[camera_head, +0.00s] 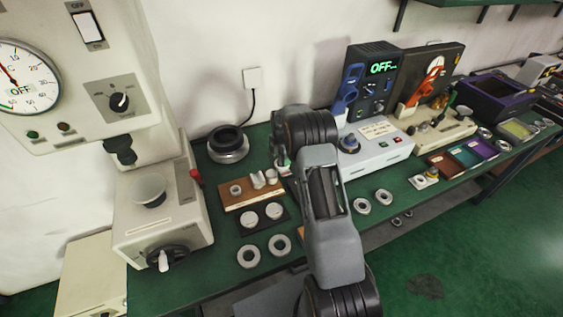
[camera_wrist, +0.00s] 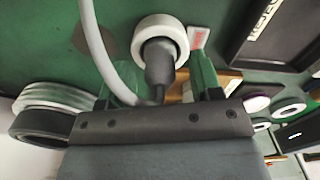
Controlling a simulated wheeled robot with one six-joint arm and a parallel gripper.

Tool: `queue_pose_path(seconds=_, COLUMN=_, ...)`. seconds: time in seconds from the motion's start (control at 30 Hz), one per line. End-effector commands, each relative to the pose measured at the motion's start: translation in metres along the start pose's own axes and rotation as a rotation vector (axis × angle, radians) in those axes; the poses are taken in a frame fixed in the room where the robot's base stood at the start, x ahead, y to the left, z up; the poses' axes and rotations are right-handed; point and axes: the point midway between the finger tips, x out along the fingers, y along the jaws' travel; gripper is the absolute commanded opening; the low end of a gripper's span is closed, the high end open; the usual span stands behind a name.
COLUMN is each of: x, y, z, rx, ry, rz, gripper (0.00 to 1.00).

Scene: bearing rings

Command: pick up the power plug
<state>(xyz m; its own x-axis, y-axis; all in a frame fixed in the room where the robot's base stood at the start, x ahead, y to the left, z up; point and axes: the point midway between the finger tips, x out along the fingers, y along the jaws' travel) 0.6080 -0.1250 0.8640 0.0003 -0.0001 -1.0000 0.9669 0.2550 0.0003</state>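The power plug (camera_wrist: 160,70) shows in the wrist view as a dark grey tapered body with a round white end. A pale grey cable (camera_wrist: 93,45) curves down to its near end. My gripper (camera_wrist: 159,60) has its green fingers apart, one on each side of the plug. I see gaps between the fingers and the plug, so it is not gripped. In the head view my arm (camera_head: 330,210) reaches over the green bench, and it hides most of my gripper and the plug.
A large dark bearing ring (camera_head: 228,149) stands left of my arm, near a wooden block with small parts (camera_head: 240,205). Loose rings (camera_head: 249,257) lie at the front. A white control box (camera_head: 378,152) stands right of my arm. A press machine (camera_head: 155,215) stands at the left.

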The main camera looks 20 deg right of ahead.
Motion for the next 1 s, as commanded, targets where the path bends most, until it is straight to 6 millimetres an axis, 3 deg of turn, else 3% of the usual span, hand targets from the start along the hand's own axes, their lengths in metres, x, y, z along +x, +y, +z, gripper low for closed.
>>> queue_pose_path(seconds=0.07, x=0.0, y=0.0, z=0.0, rx=0.0, ry=0.0, rz=0.0, gripper=0.51)
queue_pose_path(seconds=0.53, x=-0.001, y=0.0, z=0.0, rx=0.0, ry=0.0, rz=0.0, gripper=0.06)
queue_pose_path(seconds=0.83, x=-0.002, y=0.0, z=0.0, rx=0.0, ry=0.0, rz=0.001, gripper=0.05)
queue_pose_path(seconds=1.0, x=-0.014, y=0.001, z=0.0, rx=0.0, ry=-0.001, rz=0.003, gripper=0.05)
